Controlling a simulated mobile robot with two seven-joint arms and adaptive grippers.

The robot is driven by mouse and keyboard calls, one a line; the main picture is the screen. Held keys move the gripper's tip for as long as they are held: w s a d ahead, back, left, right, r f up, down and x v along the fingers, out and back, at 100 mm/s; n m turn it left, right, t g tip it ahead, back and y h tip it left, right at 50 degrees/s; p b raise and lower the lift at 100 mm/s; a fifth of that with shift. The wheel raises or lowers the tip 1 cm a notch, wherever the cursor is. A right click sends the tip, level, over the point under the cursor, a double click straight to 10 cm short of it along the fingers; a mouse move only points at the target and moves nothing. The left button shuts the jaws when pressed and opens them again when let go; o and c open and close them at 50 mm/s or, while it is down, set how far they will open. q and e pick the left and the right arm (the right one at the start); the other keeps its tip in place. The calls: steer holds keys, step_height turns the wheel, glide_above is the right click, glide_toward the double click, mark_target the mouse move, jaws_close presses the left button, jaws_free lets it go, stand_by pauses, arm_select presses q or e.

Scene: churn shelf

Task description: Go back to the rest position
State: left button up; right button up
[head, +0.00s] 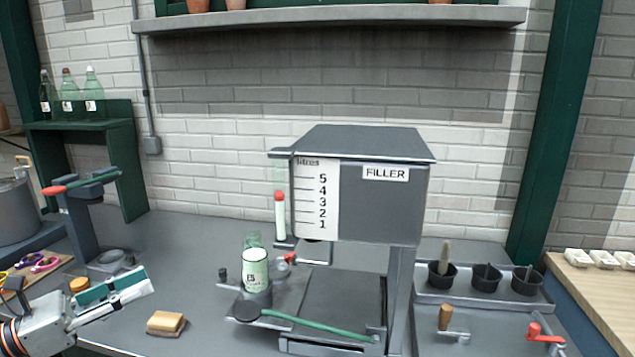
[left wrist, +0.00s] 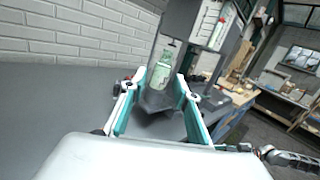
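My left gripper (head: 143,283) is low at the left in the head view, with white and teal fingers, above the grey worktop. In the left wrist view the fingers of my left gripper (left wrist: 160,84) stand apart with nothing held between them. A green glass bottle with a white label (head: 256,270) stands upright on the filler's platform, to the right of the gripper and apart from it. The bottle (left wrist: 161,69) shows beyond the fingers in the wrist view. A jointed part at the wrist view's lower right looks like my right arm; its fingers are unclear.
The grey filler (head: 390,205) stands mid-worktop with a green-handled lever (head: 315,327). A sponge-like block (head: 166,323) lies near the gripper. A capping stand (head: 80,215) is at the left. Black cups (head: 486,280) stand right. Bare worktop (head: 190,245) lies between stand and filler.

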arm_select(q)
step_height(320, 180, down, 15)
steer(key=a+n+t+y, duration=0.1)
steer(key=n+t+y, duration=0.3)
steer(key=n+y, duration=1.35)
steer(key=s+a+f+n+g+y, duration=0.1)
steer(key=s+f+n+g, duration=0.5)
steer(key=s+n, duration=0.4)
steer(key=s+f+n+g+y, duration=0.1)
steer(key=s+f+n+g, duration=0.3)
steer(key=s+f+n, duration=0.5)
steer(key=d+f+n+t+h+b, duration=0.4)
steer(key=d+f+h, duration=0.3)
steer(key=d+f, duration=0.9)
step_height(320, 180, down, 2)
steer(key=shift+s+f+h+b, duration=0.15)
steer(key=shift+s+h+b, duration=0.15)
steer(key=shift+b, duration=0.4)
arm_select(e)
step_height(320, 180, down, 7)
steer(key=shift+s, duration=0.2)
arm_select(q)
steer(key=shift+a, duration=0.1)
arm_select(e)
steer(key=shift+r, duration=0.2)
steer(key=shift+f+g, duration=0.25)
steer(key=shift+g, duration=0.05)
